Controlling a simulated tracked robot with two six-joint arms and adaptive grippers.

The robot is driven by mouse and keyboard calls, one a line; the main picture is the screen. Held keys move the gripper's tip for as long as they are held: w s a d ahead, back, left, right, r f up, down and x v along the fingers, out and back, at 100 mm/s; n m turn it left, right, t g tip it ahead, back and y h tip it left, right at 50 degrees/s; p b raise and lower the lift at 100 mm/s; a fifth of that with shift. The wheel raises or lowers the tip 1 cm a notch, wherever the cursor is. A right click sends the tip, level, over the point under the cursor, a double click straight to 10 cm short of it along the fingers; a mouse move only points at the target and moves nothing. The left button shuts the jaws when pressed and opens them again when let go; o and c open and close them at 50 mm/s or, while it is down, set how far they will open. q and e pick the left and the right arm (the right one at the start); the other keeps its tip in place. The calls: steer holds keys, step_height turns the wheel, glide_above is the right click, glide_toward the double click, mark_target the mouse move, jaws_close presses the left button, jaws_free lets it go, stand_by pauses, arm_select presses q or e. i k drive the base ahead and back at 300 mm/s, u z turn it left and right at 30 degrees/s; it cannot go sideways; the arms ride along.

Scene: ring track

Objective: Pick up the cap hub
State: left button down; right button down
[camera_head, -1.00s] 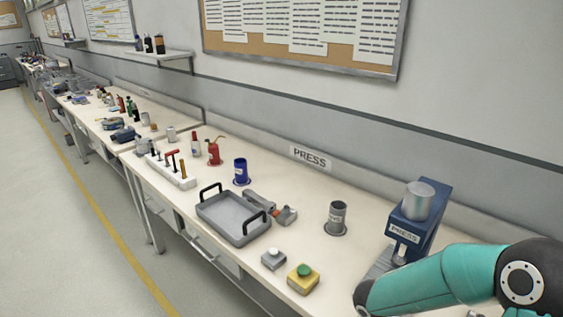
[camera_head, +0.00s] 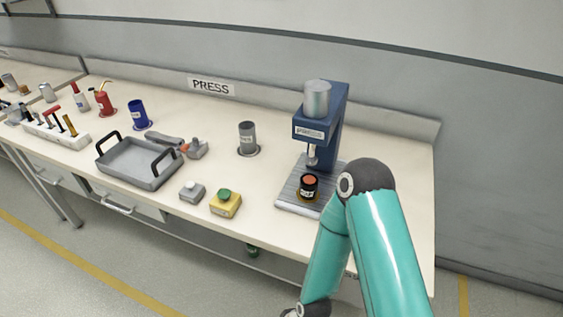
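A small dark cylinder with an orange top and a pale label (camera_head: 309,187) stands upright on the grey ridged base plate (camera_head: 290,198) of the blue press (camera_head: 335,125), under its ram. It may be the cap hub, but its label is too small to read. My teal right arm comes in from the lower right, its bend close in front of the press base. Its forearm runs down past the bench's front edge and its gripper is out of view. My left gripper is not in view.
On the bench (camera_head: 400,210) are a grey tray with black handles (camera_head: 135,165), a grey cup (camera_head: 248,138), a blue cup (camera_head: 139,115), a power tool (camera_head: 194,149), a grey button box (camera_head: 192,191) and a yellow box with a green button (camera_head: 226,204). The bench's right end is clear.

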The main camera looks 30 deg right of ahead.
mark_target(307, 192)
steer(key=u, duration=0.9)
steer(key=i, duration=0.15)
steer(key=z, duration=3.05)
steer(key=k, duration=1.15)
steer(key=u, duration=0.7)
steer(key=i, duration=0.85)
steer(key=u, duration=0.35)
